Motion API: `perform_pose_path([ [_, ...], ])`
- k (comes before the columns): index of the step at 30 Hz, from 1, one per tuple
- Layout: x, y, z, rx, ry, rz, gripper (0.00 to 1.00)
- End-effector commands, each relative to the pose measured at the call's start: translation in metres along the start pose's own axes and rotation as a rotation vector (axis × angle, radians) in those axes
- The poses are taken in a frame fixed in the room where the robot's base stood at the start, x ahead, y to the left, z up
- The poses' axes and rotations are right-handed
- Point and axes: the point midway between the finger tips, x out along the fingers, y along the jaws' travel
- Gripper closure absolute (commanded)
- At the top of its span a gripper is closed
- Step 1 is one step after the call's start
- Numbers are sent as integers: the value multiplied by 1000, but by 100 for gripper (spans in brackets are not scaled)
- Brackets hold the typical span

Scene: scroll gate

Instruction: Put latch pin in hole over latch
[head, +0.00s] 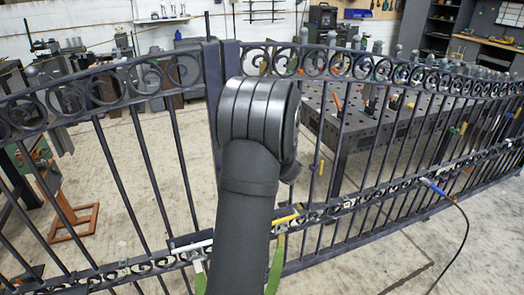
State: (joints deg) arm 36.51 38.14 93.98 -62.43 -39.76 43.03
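The black scroll gate (345,65) spans the view, with two upright posts (213,85) side by side near the middle. A white bar-like piece (192,246) shows at the lower rail just left of my arm. A yellow piece (285,219) shows at the same rail just right of my arm. I cannot tell whether either is the latch or the latch pin; the hole is not discernible. My dark arm covers the centre. Two green strips (276,265) show either side of it, possibly my gripper's fingers; its grip is hidden.
Behind the gate stands a perforated metal table (390,115) with tools on it. An orange stand (75,220) is at left. A blue connector (430,185) with a black cable hangs at the gate's right.

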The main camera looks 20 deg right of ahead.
Motion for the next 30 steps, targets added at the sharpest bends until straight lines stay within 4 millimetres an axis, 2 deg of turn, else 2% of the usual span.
perform_pose_path([
  [15, 2, 0, 8, 0, 0, 0, 100],
  [16, 2, 0, 8, 0, 0, 0, 75],
  [19, 2, 0, 8, 0, 0, 0, 55],
  [20, 2, 0, 8, 0, 0, 0, 51],
  [30, -1, 0, 8, 0, -1, 1, 51],
])
